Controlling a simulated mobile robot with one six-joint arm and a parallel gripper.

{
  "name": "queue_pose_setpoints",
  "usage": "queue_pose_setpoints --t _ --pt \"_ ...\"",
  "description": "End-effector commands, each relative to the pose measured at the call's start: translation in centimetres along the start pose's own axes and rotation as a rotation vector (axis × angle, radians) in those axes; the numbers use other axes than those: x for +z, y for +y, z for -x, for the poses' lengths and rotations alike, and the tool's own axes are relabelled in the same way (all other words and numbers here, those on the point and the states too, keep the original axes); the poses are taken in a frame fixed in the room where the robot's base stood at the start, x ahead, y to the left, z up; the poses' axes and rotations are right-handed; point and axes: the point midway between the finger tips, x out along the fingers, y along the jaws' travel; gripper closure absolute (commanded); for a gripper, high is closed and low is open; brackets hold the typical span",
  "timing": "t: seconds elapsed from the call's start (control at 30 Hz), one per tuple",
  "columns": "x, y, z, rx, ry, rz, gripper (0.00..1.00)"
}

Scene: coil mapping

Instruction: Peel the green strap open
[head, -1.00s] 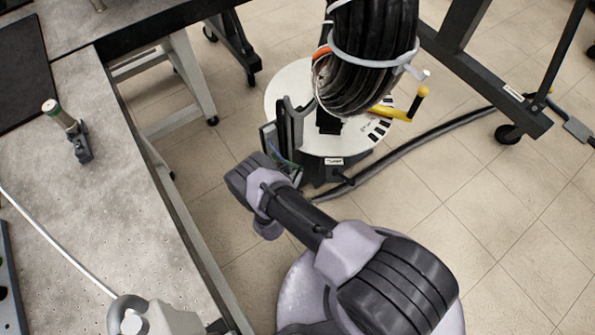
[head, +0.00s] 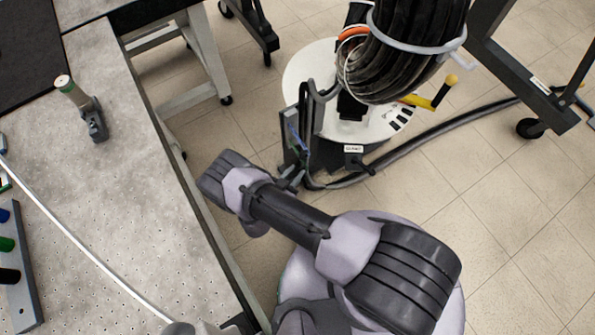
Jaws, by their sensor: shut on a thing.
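My arm reaches from the lower right to its wrist in the middle of the head view. My gripper (head: 291,180) is small and dark there, just right of the wrist, close to the dark bracket of the cable stand. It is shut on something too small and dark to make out. A thick black cable coil (head: 415,65) hangs at the top, above the stand. A pale grey band (head: 405,43) and an orange band (head: 353,32) go round the coil. A small bluish strip (head: 296,138) shows by the bracket. I cannot make out a green strap for certain.
The round white plate (head: 312,75) lies under the coil, with a yellow handle (head: 430,97) beside it. A grey perforated bench (head: 130,180) fills the left, with a small green-topped tool (head: 85,108). A dark hose (head: 445,130) crosses the floor.

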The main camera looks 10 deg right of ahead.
Motion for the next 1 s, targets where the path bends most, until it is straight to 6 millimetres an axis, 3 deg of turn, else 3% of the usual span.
queue_pose_setpoints --t 0.03,0.5,0.53,1.0 --pt "-0.39 -1.70 0.10 -0.027 0.007 -0.013 1.00" --pt "-0.47 -1.66 0.17 -0.014 0.008 -0.019 1.00" --pt "-0.47 -1.67 0.17 -0.014 0.007 -0.019 0.69" --pt "-0.60 -1.25 0.01 -0.029 0.006 -0.006 0.69"
